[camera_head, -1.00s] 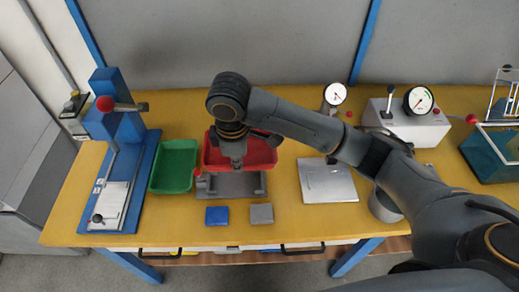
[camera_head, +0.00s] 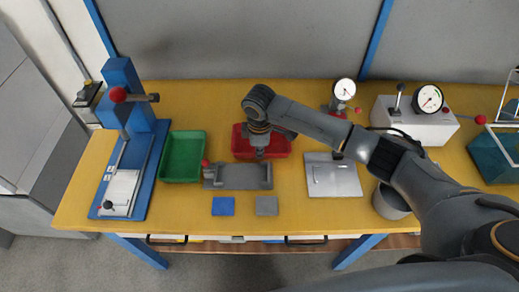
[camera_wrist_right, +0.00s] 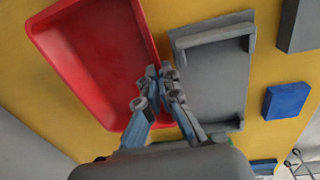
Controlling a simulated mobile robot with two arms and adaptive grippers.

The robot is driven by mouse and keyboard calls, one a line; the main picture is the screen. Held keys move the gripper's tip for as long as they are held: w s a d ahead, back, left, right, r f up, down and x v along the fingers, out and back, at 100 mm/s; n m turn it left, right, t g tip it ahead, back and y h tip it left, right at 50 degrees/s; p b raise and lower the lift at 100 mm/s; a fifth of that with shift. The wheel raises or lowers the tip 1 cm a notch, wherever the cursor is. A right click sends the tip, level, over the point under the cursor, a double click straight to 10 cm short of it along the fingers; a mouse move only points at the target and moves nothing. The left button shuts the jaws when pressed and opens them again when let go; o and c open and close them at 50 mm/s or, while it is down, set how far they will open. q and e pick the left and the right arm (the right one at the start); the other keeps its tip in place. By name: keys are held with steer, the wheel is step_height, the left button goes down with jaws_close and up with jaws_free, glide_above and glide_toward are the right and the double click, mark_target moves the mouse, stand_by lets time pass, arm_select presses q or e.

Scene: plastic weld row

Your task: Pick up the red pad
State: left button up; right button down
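No separate red pad can be made out. A red tray (camera_head: 240,147) stands at the back middle of the table; a pad of the same colour in its hidden part could not be told apart. In the right wrist view the part of the red tray (camera_wrist_right: 95,55) that shows looks empty. My right gripper (camera_head: 261,155) is over the tray's front edge. In the wrist view its fingertips (camera_wrist_right: 160,72) are together with nothing seen between them, above the gap between tray and grey fixture (camera_wrist_right: 212,80). My left gripper is not in view.
The grey fixture (camera_head: 238,177) stands in front of the red tray. A blue pad (camera_head: 223,206) and a grey pad (camera_head: 266,206) lie near the front edge. A green tray (camera_head: 182,158), a blue press (camera_head: 125,95) and a metal plate (camera_head: 333,178) stand around.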

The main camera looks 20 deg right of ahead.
steer(key=c, duration=1.8)
jaws_free()
